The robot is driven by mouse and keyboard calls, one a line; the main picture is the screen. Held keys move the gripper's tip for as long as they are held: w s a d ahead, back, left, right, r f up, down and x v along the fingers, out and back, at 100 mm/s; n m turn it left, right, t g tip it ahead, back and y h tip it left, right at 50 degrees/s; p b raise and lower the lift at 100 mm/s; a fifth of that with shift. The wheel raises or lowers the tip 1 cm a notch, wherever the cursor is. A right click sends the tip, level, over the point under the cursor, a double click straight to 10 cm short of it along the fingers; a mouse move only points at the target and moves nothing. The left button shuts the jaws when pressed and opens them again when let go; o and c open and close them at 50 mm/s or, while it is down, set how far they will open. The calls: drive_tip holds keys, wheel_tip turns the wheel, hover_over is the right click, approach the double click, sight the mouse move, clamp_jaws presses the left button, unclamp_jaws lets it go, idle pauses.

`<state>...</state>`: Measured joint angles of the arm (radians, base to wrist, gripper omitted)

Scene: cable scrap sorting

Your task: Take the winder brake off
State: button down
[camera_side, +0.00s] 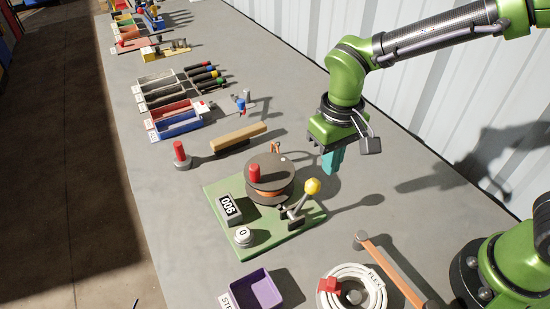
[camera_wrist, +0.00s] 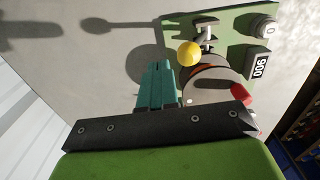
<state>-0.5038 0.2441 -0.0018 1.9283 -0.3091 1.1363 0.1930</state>
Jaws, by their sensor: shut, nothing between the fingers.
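The winder stands on a green base plate (camera_side: 270,240). It carries a dark brown reel (camera_side: 283,184) with a red handle (camera_side: 254,173). A lever with a yellow knob (camera_side: 312,186) stands tilted at the plate's right corner; I take it for the brake. My gripper (camera_side: 331,173) has teal fingers, closed together and empty. It hangs above the table behind the lever and looks apart from it. In the wrist view, the fingertips (camera_wrist: 158,66) point up the picture, with the yellow knob (camera_wrist: 189,53) just to their right and the reel (camera_wrist: 207,87) beside them.
The plate also bears a counter (camera_side: 229,208) and a white button marked 0 (camera_side: 243,236). A purple bin (camera_side: 258,291), a white cable coil (camera_side: 370,275) and an orange-handled tool (camera_side: 390,268) lie in front. A wooden block (camera_side: 238,137) and a red-topped post (camera_side: 180,155) stand behind.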

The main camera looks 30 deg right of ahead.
sight(305, 197)
drive_tip(key=a+f, duration=0.1)
drive_tip(key=a, duration=0.2)
drive_tip(key=a+f, duration=0.1)
drive_tip(key=a, duration=0.1)
drive_tip(key=shift+a+f, duration=0.25)
drive_tip(key=shift+f, duration=0.05)
drive_tip(key=shift+a+f, duration=0.1)
drive_tip(key=shift+a, duration=0.75)
drive_tip(key=shift+a+f, duration=0.25)
drive_tip(key=shift+a, duration=0.45)
drive_tip(key=shift+a+f, duration=0.2)
drive_tip(key=shift+a, duration=0.45)
